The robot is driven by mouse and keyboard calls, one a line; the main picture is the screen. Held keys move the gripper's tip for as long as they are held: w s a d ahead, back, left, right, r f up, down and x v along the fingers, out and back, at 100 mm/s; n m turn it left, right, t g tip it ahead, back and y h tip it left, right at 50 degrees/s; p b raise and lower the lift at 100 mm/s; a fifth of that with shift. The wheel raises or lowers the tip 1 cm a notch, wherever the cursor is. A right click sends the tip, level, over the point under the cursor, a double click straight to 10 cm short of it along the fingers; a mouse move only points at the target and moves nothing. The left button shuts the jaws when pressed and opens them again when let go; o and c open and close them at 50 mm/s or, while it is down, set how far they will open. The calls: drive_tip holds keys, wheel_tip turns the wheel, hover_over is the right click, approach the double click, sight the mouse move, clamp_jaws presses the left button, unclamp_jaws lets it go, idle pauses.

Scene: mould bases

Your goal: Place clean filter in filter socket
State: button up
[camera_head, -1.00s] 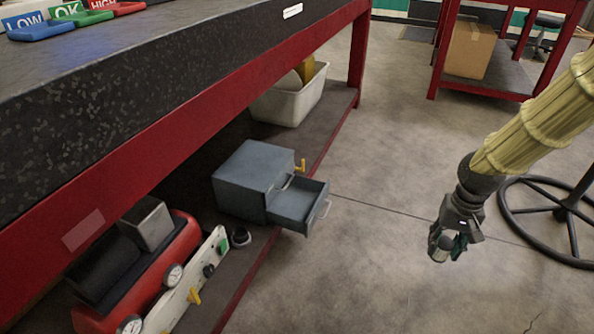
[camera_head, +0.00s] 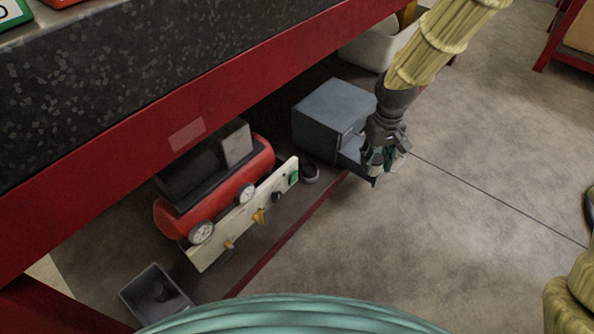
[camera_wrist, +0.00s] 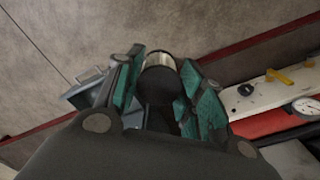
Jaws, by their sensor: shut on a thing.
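My gripper (camera_head: 380,163) is shut on a small cylinder with a pale metallic band and dark ends, which looks like the filter (camera_wrist: 159,68). In the wrist view the cylinder sits between the teal finger pads of my gripper (camera_wrist: 163,88). In the head view the gripper hangs in front of the grey cabinet's open drawer and hides part of it.
A red compressor (camera_head: 264,160) with gauges and a pale control panel (camera_head: 213,250) is on the shelf. A dark open bin (camera_head: 132,292) is at lower left. The red-edged bench overhangs the shelf.

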drive_tip(key=w+a+f+n+p, duration=0.3)
drive_tip(key=a+f+n, duration=0.2)
drive_tip(key=f+n, duration=0.55)
drive_tip(key=n+b, duration=0.4)
drive_tip(key=n, duration=1)
hover_over(310, 171)
wheel_tip(310, 171, down, 8)
drive_tip(key=shift+s+f, duration=0.1)
drive_tip(key=shift+f, duration=0.1)
drive_tip(key=shift+f+b, duration=1.05)
drive_tip(key=shift+f, duration=0.65)
drive_tip(key=shift+f, duration=0.15)
drive_tip(key=o, duration=1)
wheel_tip(310, 171, up, 8)
drive_tip(key=p, duration=0.3)
drive_tip(key=shift+f, duration=0.1)
